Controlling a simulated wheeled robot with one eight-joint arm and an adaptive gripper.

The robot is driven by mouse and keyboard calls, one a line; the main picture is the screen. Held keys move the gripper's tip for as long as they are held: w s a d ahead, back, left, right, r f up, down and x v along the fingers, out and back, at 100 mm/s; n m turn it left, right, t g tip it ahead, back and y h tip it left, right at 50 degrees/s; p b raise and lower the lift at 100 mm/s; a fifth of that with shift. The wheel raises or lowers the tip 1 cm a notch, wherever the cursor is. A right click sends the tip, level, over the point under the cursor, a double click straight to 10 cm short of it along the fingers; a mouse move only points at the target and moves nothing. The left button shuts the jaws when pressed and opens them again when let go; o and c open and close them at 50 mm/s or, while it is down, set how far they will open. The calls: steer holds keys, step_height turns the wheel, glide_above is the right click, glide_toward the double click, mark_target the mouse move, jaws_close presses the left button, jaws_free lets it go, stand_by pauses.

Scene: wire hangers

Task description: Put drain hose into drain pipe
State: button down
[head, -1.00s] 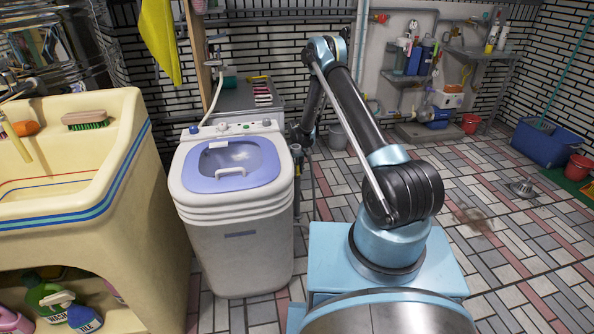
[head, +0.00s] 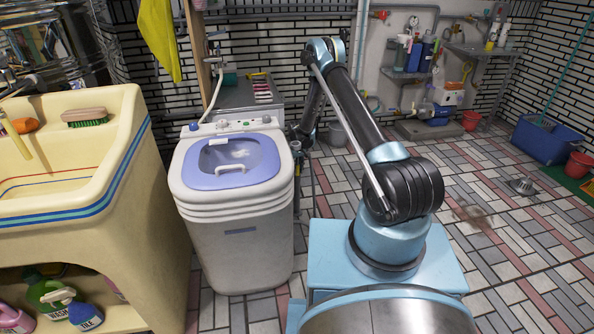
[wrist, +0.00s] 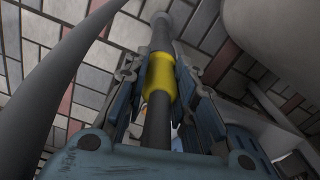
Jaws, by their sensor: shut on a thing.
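The drain hose (wrist: 158,122) is a dark grey tube with a yellow band, running lengthwise between the fingers in the wrist view. My gripper (wrist: 163,72) is shut on it around the band. In the head view my gripper (head: 299,150) is small and dark, just right of the washing machine (head: 232,205), at the height of its upper body. A thin dark hose section seems to hang along the machine's right side there, hard to make out. A round metal drain fitting (head: 522,186) sits on the tiled floor at far right; I cannot tell whether it is the drain pipe.
A cream sink (head: 120,215) stands at left, with bottles below. A grey bucket (head: 338,134) stands behind my arm. A blue bin (head: 545,143) and a red bucket (head: 579,164) are at far right. The tiled floor between is mostly clear.

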steer(key=c, duration=1.2)
jaws_free()
steer(key=shift+c, duration=0.2)
step_height(320, 180, up, 12)
steer(key=shift+f, duration=0.1)
